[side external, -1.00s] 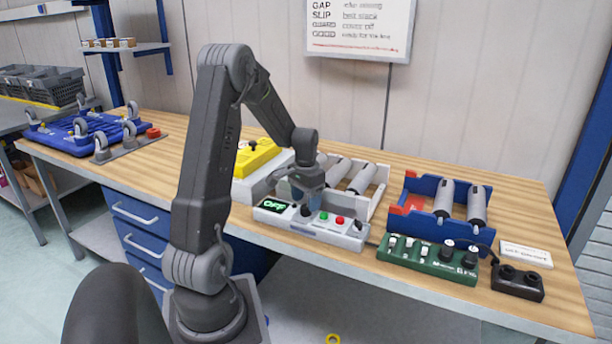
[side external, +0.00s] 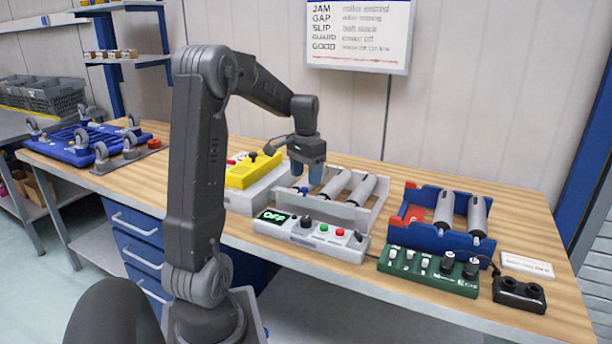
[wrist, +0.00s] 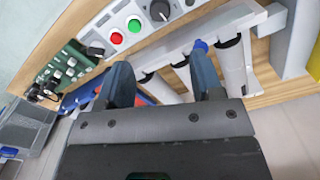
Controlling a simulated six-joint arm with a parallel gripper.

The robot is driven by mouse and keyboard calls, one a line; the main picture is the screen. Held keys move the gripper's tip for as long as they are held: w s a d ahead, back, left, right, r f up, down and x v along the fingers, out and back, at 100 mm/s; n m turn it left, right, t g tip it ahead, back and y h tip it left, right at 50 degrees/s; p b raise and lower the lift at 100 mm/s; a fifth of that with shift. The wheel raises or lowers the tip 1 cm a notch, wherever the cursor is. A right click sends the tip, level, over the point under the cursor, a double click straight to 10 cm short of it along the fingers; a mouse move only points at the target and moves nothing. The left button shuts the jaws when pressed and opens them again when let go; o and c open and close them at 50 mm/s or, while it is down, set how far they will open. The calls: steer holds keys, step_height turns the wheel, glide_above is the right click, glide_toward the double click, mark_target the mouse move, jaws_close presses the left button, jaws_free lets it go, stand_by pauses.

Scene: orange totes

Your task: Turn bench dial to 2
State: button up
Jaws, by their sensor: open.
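A pale grey control box (side external: 340,243) stands near the bench's front edge. Its display (side external: 275,217) reads OFF in green. A black dial (side external: 307,221) sits just right of the display; its pointer is too small to read. My gripper (side external: 306,179) is above and behind the box, over the front of the roller unit, apart from the dial. It also shows in the wrist view (wrist: 160,60), its two blue fingers spread and nothing between them.
On the box are a green button (side external: 324,227), a red button (side external: 340,232) and a black switch (side external: 358,236). A roller unit (side external: 372,207) is behind it, with a yellow box (side external: 252,170) left. A green control box (side external: 428,270) and blue roller frame (side external: 415,215) stand right.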

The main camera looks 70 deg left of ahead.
mark_target(306, 218)
step_height(306, 218, down, 14)
steer(key=n, duration=0.4)
stand_by(0.4)
steer(key=c, duration=0.9)
steer(key=shift+r+m, duration=0.1)
steer(key=shift+m, duration=0.5)
steer(key=o, duration=0.9)
